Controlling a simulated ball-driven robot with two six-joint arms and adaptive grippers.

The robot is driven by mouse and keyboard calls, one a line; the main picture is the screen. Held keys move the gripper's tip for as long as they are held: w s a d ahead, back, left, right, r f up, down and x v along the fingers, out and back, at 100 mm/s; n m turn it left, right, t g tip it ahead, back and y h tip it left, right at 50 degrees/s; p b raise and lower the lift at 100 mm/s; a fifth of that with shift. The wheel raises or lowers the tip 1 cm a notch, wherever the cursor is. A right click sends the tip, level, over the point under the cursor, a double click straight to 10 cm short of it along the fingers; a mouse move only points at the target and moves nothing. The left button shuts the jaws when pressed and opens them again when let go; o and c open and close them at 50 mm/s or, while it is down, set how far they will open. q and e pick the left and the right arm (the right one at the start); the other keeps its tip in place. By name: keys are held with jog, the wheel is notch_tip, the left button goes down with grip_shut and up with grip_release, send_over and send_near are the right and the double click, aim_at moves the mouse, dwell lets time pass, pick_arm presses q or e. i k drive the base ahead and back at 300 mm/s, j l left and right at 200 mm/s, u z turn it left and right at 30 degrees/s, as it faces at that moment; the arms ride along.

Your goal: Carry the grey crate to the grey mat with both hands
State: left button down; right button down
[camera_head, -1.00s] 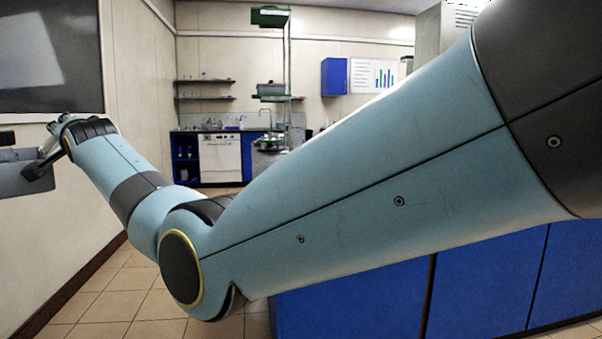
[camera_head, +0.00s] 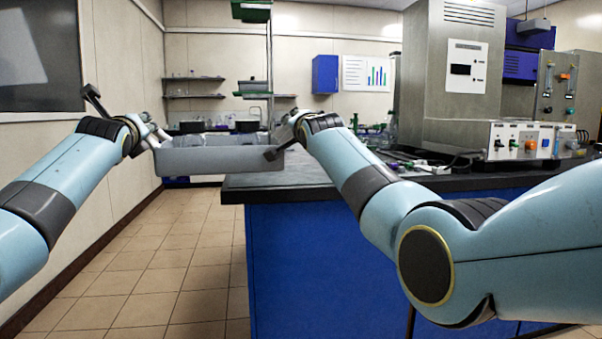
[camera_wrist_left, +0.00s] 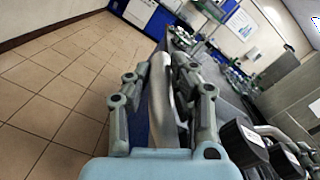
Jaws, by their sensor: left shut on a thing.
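The grey crate (camera_head: 215,161) hangs level in the air in the head view, between my two hands and left of the bench. My left gripper (camera_head: 152,138) is at the crate's left end, shut on it. In the left wrist view the left fingers (camera_wrist_left: 162,95) close on both sides of the crate's grey wall (camera_wrist_left: 160,82). My right gripper (camera_head: 283,133) is at the crate's right end. Its wrist hides its jaw contact, so I cannot tell if it is shut. The crate's inside is mostly hidden. I cannot make out a grey mat.
A dark-topped bench (camera_head: 290,181) with blue fronts stands close right of the crate. It carries a large grey machine (camera_head: 425,90), a control box (camera_head: 525,141) and glassware. A green-shelved rack (camera_head: 252,12) is behind. Tiled floor (camera_head: 185,265) is clear at left; a wall borders it.

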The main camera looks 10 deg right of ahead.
aim_at(296, 172)
jog(key=i+l, duration=0.8)
jog(key=l, duration=0.15)
jog(key=l+z, duration=0.05)
